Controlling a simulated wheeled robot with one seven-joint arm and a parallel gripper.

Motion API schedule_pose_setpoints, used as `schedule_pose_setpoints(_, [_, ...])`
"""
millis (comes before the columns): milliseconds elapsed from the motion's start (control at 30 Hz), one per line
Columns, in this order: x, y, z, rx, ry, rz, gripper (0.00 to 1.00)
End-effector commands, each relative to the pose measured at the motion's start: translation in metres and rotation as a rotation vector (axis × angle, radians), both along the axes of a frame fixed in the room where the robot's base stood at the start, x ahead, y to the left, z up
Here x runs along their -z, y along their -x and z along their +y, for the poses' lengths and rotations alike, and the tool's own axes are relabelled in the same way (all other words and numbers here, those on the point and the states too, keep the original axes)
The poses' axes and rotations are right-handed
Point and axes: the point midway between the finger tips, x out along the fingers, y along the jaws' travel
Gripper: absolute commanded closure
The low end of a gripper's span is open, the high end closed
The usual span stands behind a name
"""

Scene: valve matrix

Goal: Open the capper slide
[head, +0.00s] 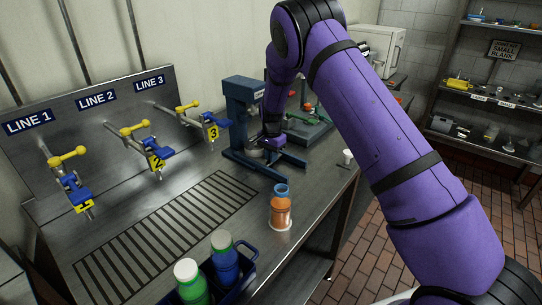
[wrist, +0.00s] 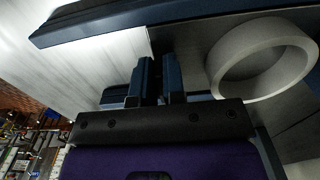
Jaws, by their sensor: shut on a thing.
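The capper (head: 240,100) is a dark blue stand with a column and a forked base, at the back of the steel counter past line 3. My gripper (head: 272,142) is at the front of the capper, low between its head and base. In the wrist view my gripper's two fingers (wrist: 158,78) are close together, shut on a narrow dark part of the capper slide, which they mostly hide. A pale ring (wrist: 262,58) of the capper is just right of the fingers, apart from them. My arm hides the capper's right side in the head view.
An orange bottle with a blue neck (head: 281,208) stands on the counter. A blue carrier (head: 240,284) with green and blue bottles is at the front edge. Three yellow-handled valves line the left panel. A small white cup (head: 347,157) stands near the right edge.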

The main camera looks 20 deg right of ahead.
Motion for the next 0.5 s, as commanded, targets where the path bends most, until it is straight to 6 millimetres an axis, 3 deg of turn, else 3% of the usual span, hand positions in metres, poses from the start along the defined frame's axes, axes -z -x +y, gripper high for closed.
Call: schedule_pose_setpoints(500, [0.000, 0.090, -0.067, 0.004, 0.002, 0.004, 1.00])
